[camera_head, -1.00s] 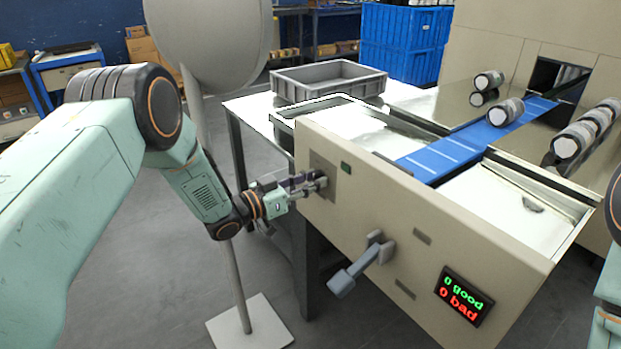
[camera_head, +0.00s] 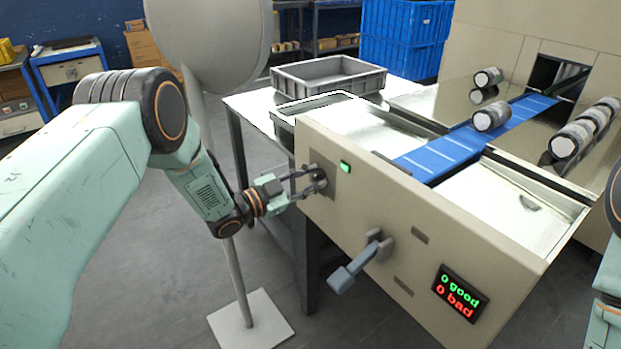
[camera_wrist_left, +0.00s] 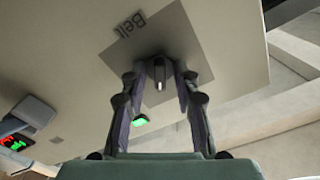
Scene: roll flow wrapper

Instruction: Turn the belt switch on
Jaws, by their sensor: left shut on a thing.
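The belt switch (camera_wrist_left: 159,72) is a small dark knob with a pale mark, on a grey plate (camera_wrist_left: 190,45) labelled "Belt" in the left wrist view. In the head view its plate is on the left of the beige front panel. My left gripper (camera_head: 317,178) is at the plate, its two fingers on either side of the knob and shut on it; the fingers partly hide the switch. The green lamp (camera_head: 345,167) beside it is brightly lit. My right gripper is not in view; only part of my right arm shows at the right edge.
A grey lever (camera_head: 355,265) sticks out of the panel, left of the display (camera_head: 461,293) reading 0 good, 0 bad. The blue belt (camera_head: 440,152) carries a roll (camera_head: 490,117). A grey crate (camera_head: 328,88) stands on the table behind the panel.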

